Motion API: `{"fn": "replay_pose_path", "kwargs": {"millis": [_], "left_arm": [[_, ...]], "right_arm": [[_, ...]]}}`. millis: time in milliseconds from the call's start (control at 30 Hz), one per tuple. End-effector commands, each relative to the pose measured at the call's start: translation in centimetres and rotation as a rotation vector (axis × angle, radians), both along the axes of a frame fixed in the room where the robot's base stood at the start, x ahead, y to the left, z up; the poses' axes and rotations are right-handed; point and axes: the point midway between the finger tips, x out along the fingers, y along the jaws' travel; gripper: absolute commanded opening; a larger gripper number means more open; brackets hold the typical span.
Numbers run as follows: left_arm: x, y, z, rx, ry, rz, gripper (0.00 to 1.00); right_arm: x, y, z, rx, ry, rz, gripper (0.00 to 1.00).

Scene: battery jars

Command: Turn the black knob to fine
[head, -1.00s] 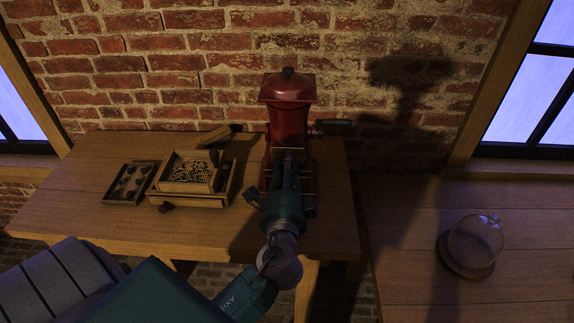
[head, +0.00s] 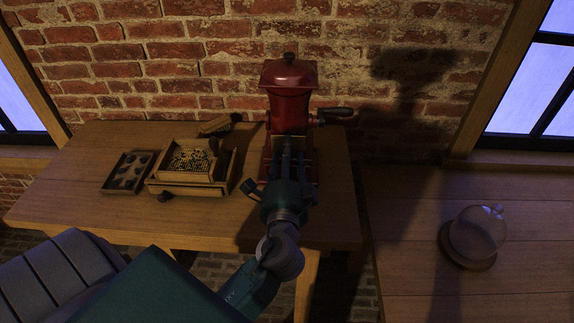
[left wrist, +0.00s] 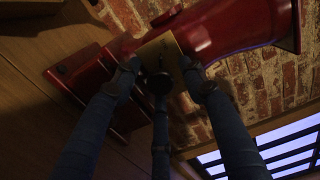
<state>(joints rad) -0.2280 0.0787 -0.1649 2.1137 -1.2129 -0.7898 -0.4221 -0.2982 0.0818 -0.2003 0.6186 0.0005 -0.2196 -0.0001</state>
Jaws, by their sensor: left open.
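A red grinder (head: 290,110) stands at the back of the wooden table, with a crank (head: 335,111) on its right side. In the left wrist view its red body (left wrist: 225,25) carries a brass plate (left wrist: 161,50). A small dark part, perhaps the black knob, sits at the plate's middle, partly behind my fingers; its setting cannot be read. My left gripper (head: 287,150) is at the grinder's front. In the left wrist view the left gripper's fingers (left wrist: 160,85) are apart on both sides of the plate; contact cannot be told. My right gripper is not in view.
Left of the grinder are a wooden box (head: 190,187) with grains and a dark tray (head: 113,182) of round pieces. A brush (head: 215,125) lies behind the box. A glass dome (head: 478,230) stands on the right table, which is otherwise mostly clear.

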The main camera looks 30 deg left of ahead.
Motion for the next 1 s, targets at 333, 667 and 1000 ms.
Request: {"fn": "replay_pose_path", "kwargs": {"millis": [333,667,1000], "left_arm": [[-5.7,-3.5,-0.2,-0.005,0.005,-0.001,0.42],[-9.6,-5.9,-0.1,-0.001,0.002,-0.001,0.42],[-9.9,-6.1,0.0,-0.002,0.000,0.000,0.42]], "right_arm": [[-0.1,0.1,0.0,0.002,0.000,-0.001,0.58],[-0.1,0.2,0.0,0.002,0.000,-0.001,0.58],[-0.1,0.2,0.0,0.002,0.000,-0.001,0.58]]}}
